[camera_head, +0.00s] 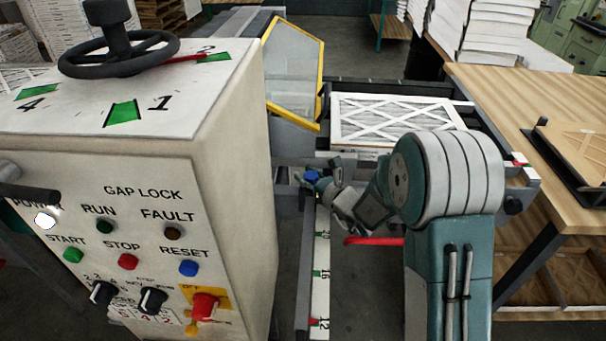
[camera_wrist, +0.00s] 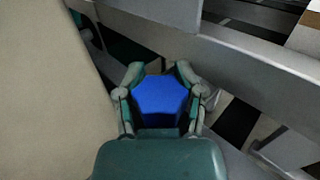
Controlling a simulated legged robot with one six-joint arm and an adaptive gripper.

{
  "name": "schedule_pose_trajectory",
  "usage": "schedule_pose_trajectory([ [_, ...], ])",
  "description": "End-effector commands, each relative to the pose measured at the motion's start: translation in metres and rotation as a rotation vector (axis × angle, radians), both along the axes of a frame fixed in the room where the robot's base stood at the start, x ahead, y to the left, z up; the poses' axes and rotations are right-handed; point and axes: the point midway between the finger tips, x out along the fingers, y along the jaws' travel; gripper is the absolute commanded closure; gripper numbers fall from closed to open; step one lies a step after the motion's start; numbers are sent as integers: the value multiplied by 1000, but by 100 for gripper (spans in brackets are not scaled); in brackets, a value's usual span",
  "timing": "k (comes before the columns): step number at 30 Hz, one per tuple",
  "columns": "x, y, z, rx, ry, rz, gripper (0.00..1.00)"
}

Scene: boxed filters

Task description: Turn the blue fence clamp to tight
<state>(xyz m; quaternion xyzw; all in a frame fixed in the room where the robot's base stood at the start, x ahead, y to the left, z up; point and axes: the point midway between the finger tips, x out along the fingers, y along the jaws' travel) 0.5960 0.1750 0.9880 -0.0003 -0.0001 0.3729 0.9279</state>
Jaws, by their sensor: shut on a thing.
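The blue fence clamp (camera_wrist: 160,98) is a lobed blue knob in the middle of the wrist view. My gripper (camera_wrist: 162,88) is shut on it, with a finger on each side. In the head view the clamp (camera_head: 311,176) is a small blue spot beside the rail, and my gripper (camera_head: 322,182) reaches it from the right. The clamp's underside and any tight mark are hidden.
A cream control cabinet (camera_head: 230,180) with a handwheel (camera_head: 118,55) stands close on the left. A scale strip (camera_head: 320,270) runs below the clamp. A framed white filter (camera_head: 395,118) lies behind my arm. A wooden table (camera_head: 500,95) is at right, and a red bar (camera_head: 372,241) is below my arm.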

Motion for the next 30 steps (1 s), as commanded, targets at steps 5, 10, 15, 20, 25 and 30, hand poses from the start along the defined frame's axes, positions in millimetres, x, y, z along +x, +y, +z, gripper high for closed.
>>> schedule_pose_trajectory([
  [5,0,-4,0,1,4,-26,98],
  [10,1,-4,0,-1,4,-28,98],
  [15,1,-3,-1,-1,4,-28,98],
  [20,2,-2,-1,-1,4,-26,33],
  [25,2,1,-2,-4,3,-24,33],
  [30,2,4,-2,-6,3,-22,33],
])
